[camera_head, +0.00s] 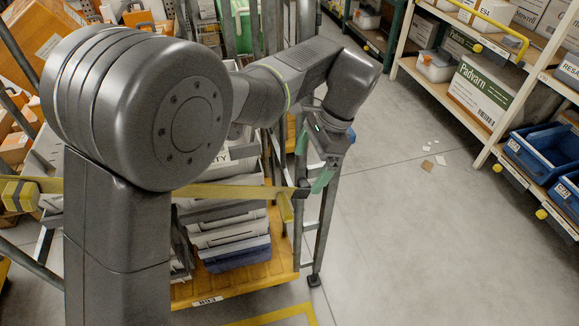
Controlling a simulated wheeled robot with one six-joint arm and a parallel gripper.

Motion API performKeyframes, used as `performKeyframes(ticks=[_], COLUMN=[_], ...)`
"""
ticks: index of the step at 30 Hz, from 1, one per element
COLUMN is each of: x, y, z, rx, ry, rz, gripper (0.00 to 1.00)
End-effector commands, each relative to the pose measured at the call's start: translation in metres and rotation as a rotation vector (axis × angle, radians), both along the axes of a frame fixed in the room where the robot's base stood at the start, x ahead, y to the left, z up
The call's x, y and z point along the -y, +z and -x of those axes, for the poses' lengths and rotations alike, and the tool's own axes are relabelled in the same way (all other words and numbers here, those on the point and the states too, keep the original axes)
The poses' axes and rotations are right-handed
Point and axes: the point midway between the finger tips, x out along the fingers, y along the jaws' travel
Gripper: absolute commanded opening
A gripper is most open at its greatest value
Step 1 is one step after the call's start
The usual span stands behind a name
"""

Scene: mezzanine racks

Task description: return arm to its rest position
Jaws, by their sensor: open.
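My arm rises at the left and reaches across the upper middle of the head view, its last part bent downward. My gripper (324,178) hangs at the end of it, pointing down, beside the right post of a metal-framed cart. It is open, and I see nothing held in it. The small green part at its tips lies close to the cart's post in the picture; I cannot tell the gap between them.
The cart (283,272) has an orange-yellow deck with stacked grey and blue crates (238,252). Shelving with a Padvarn box (478,92) and blue bins (543,152) stands at right. Paper scraps (427,165) lie on the grey floor, which is otherwise clear between cart and shelving.

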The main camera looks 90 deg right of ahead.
Motion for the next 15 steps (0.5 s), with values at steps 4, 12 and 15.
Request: performKeyframes(ticks=[4, 12, 15], x=[0.000, -0.002, -0.004], y=[0.000, -0.013, -0.028], z=[0.000, -0.005, -0.010], rx=[0.000, 0.002, 0.002], ry=[0.000, 0.000, 0.001], rz=[0.000, -0.002, -0.003], gripper=[0.96, 0.96, 0.96])
